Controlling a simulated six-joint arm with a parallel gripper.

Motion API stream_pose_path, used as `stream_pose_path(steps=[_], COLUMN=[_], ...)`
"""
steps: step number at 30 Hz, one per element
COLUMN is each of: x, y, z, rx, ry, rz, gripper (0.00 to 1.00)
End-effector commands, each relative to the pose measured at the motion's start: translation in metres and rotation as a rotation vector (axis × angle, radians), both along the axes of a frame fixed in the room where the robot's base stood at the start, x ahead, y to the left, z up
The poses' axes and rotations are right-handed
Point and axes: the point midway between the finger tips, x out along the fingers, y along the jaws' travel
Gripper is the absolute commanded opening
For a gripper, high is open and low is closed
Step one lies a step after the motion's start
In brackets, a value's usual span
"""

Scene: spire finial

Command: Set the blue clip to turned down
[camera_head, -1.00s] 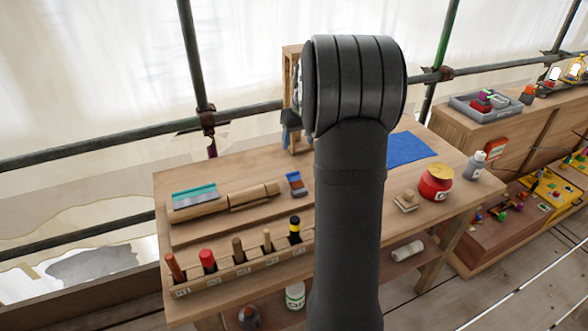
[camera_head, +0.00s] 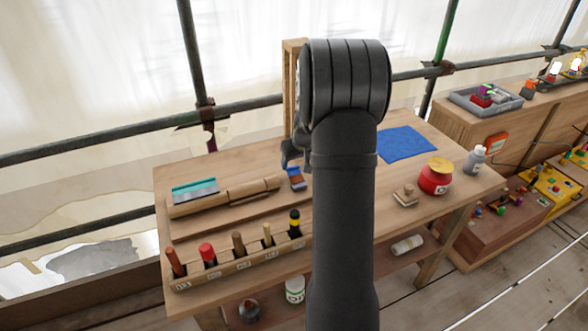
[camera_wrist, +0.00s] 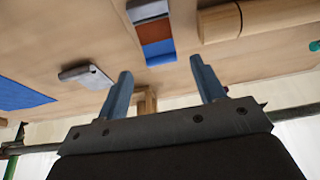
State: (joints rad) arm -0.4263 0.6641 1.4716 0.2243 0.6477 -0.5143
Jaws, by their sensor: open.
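My gripper (camera_wrist: 160,68) is open and empty, its two blue-grey fingers spread apart in the wrist view. In the head view my gripper (camera_head: 291,153) is partly behind my arm, low over the back of the workbench. A small piece with blue, red-brown and grey bands (camera_head: 296,178) lies on the bench just below it. The same banded piece (camera_wrist: 156,38) shows between and beyond the fingertips in the wrist view, apart from them. I cannot tell whether this is the blue clip, and no other clip is plain. Any turned-up or turned-down position cannot be made out.
A wooden post (camera_head: 290,80) stands close behind my gripper. A wooden roll (camera_head: 225,196), a teal-edged scraper (camera_head: 195,190) and a rack of handled tools (camera_head: 240,262) lie to the left. A blue cloth (camera_head: 407,144) and red pot (camera_head: 435,177) are right.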

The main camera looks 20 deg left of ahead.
Motion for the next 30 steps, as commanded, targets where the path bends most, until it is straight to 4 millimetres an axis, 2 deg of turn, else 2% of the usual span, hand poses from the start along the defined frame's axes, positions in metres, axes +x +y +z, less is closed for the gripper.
stream_pose_path(steps=[3, 9, 22, 28, 29, 30], x=[0.006, 0.012, 0.015, 0.015, 0.015, 0.015], y=[0.006, 0.012, 0.015, 0.015, 0.015, 0.015], z=[-0.021, -0.043, -0.050, -0.050, -0.050, -0.050], rx=[0.000, 0.000, 0.000, 0.000, 0.000, 0.000], ry=[0.002, 0.002, 0.000, 0.000, 0.000, 0.000], rz=[-0.001, -0.001, -0.001, -0.001, -0.001, -0.001], gripper=[0.63, 0.63, 0.63, 0.23, 0.18, 0.18])
